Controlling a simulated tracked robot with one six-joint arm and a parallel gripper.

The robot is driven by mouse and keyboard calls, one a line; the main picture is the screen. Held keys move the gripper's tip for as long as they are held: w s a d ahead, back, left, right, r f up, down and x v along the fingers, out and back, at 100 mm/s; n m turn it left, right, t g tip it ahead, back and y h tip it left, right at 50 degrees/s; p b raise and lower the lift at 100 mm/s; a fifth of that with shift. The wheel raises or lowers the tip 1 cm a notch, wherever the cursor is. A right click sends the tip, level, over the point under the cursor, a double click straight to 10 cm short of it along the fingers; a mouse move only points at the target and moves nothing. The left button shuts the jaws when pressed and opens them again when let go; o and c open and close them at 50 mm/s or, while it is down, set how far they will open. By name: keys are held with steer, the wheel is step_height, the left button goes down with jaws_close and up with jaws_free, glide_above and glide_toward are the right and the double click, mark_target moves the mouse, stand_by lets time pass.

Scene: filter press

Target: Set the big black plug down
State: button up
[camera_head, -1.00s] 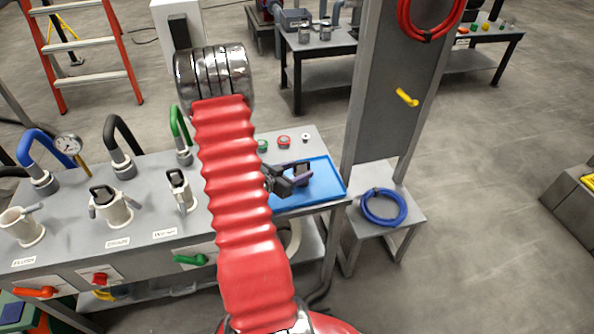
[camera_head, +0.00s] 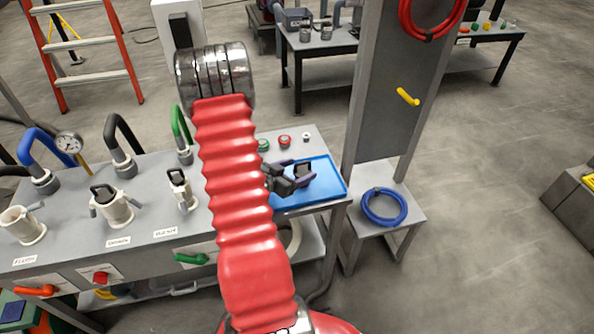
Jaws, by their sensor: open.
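The big black plug (camera_head: 303,169) is a small dark shape at the blue tray (camera_head: 330,186), between the finger ends of my gripper (camera_head: 297,173). My gripper is open, with one dark finger behind the plug and the other in front of it. Part of the plug is hidden by the fingers. It looks to rest on the tray, but I cannot tell whether a finger still touches it. My red sleeved arm covers the tray's left side and part of the bench.
The grey bench (camera_head: 140,232) carries white couplings (camera_head: 115,208) with black tops, hoses and a gauge (camera_head: 68,144). Red and green buttons (camera_head: 284,140) sit behind the tray. A grey post (camera_head: 395,110) and a stand with a blue hose coil (camera_head: 384,206) stand close on the right.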

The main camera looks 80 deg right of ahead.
steer(key=v, duration=1.2)
steer(key=shift+s, duration=0.2)
stand_by(0.7)
